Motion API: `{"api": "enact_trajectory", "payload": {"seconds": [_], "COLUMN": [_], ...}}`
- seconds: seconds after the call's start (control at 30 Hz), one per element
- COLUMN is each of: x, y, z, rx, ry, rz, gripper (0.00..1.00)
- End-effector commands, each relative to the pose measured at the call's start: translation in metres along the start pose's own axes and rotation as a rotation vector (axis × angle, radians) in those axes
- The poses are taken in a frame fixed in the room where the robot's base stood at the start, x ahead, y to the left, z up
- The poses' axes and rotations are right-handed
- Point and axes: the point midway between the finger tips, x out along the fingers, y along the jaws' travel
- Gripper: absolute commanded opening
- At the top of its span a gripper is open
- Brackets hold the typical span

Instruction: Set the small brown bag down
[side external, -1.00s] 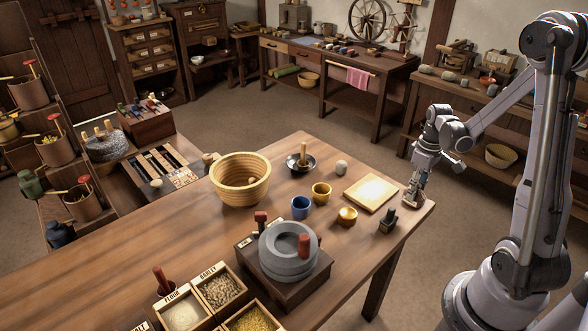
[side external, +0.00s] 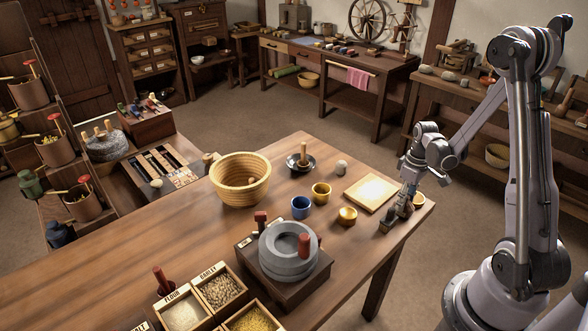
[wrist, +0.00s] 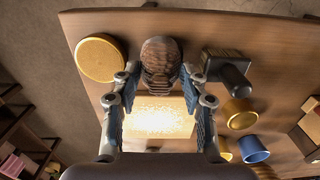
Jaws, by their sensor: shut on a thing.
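The small brown bag (wrist: 160,62) is a dark, rounded, ridged thing between my fingertips in the wrist view. My gripper (wrist: 160,76) is shut on it, with one finger on each side. In the side view, my gripper (side external: 400,212) is low over the table's right corner, pointing down. The bag is hardly distinguishable there among the fingers. I cannot tell whether its underside touches the wooden table (side external: 340,270).
A round tan disc (wrist: 100,57) lies left of the bag in the wrist view. A black block with a knob (wrist: 228,70) stands close on its right. A pale bright board (side external: 371,193), a gold bowl (side external: 347,216), and yellow (side external: 321,193) and blue (side external: 300,207) cups are nearby.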

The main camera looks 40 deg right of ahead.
Motion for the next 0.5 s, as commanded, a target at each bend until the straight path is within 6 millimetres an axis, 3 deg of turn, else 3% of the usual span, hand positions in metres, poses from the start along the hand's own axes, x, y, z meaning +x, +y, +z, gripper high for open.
{"api": "enact_trajectory", "payload": {"seconds": [0.07,0.1,0.17,0.5], "x": [0.0023,0.0021,0.002,0.0009], "y": [0.0001,0.0001,0.0001,0.0001], "z": [-0.0001,-0.0001,-0.0001,-0.0001], "rx": [0.0,0.0,0.0,0.0], "ry": [0.0,0.0,0.0,0.0], "rz": [0.0,0.0,0.0,0.0], "gripper": [0.09,0.52,0.66,0.66]}}
